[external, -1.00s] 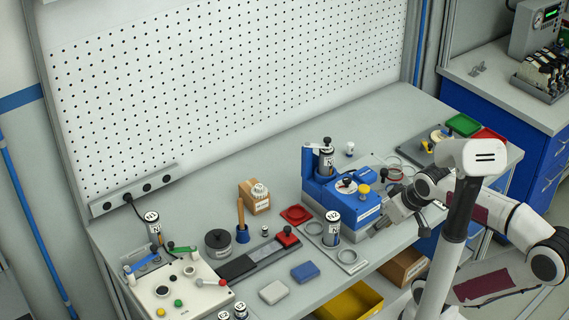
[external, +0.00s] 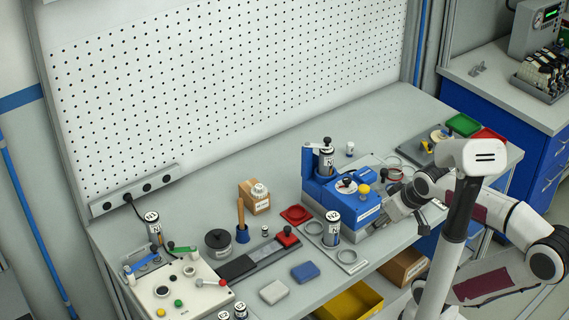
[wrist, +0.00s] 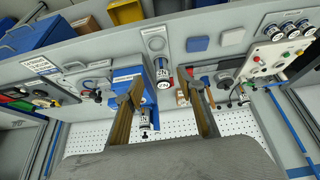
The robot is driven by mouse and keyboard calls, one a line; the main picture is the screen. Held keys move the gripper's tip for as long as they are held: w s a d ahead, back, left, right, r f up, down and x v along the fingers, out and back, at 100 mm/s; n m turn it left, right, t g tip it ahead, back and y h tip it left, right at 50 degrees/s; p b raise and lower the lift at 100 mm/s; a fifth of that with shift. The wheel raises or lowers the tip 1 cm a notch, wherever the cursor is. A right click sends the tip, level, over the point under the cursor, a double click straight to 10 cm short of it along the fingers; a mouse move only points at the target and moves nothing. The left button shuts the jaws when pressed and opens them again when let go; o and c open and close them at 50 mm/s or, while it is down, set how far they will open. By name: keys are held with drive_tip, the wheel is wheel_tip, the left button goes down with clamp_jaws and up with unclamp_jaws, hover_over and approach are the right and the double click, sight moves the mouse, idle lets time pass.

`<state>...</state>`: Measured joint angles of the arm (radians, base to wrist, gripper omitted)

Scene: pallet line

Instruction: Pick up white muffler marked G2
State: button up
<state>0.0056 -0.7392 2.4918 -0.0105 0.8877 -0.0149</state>
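I cannot read a G2 mark on anything in these frames. A small white fitting (external: 350,148), possibly the muffler, stands on the bench behind the blue machine. Another small pale fitting (external: 265,230) stands near the red clamp; its mark is too small to read. My gripper (external: 395,212) is at the right front side of the blue machine, well apart from both fittings. In the wrist view my gripper (wrist: 165,88) has its two fingers wide apart with nothing between them.
The blue machine (external: 360,212) holds a labelled cylinder (external: 326,160). Another cylinder (external: 332,228) stands on a plate in front of it.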

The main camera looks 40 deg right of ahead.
drive_tip(key=w+d+r+n+t+h, duration=0.2)
drive_tip(key=w+d+r+n, duration=0.25)
drive_tip(key=w+d, duration=0.55)
drive_tip(key=w+d+r+n+t+h, duration=0.2)
drive_tip(key=w+d+r+n+h, duration=0.3)
drive_tip(key=w, duration=0.9)
drive_tip(key=n+t+y, duration=0.4)
drive_tip(key=n+y, duration=0.2)
drive_tip(key=n, duration=1.5)
hover_over(352, 145)
drive_tip(key=s+a, duration=0.1)
drive_tip(key=s, duration=0.2)
wheel_tip(352, 145, down, 10)
drive_tip(key=s+d+f+n+y, duration=0.1)
drive_tip(key=f+n+y, duration=0.1)
drive_tip(key=f, duration=0.3)
drive_tip(key=s+d+f+n+y, duration=0.1)
drive_tip(key=s+f+n, duration=0.1)
drive_tip(key=f+n, duration=0.2)
drive_tip(key=s+d+f+n+g+y, duration=0.1)
drive_tip(key=f+n+y, duration=0.1)
drive_tip(key=f, duration=0.5)
drive_tip(key=shift+s+d+n+y, duration=0.3)
drive_tip(key=shift+d+n, duration=0.05)
drive_tip(key=shift+n, duration=0.2)
drive_tip(key=shift+w, duration=0.1)
drive_tip(key=shift+x, duration=1.25)
drive_tip(key=shift+w+f, duration=0.1)
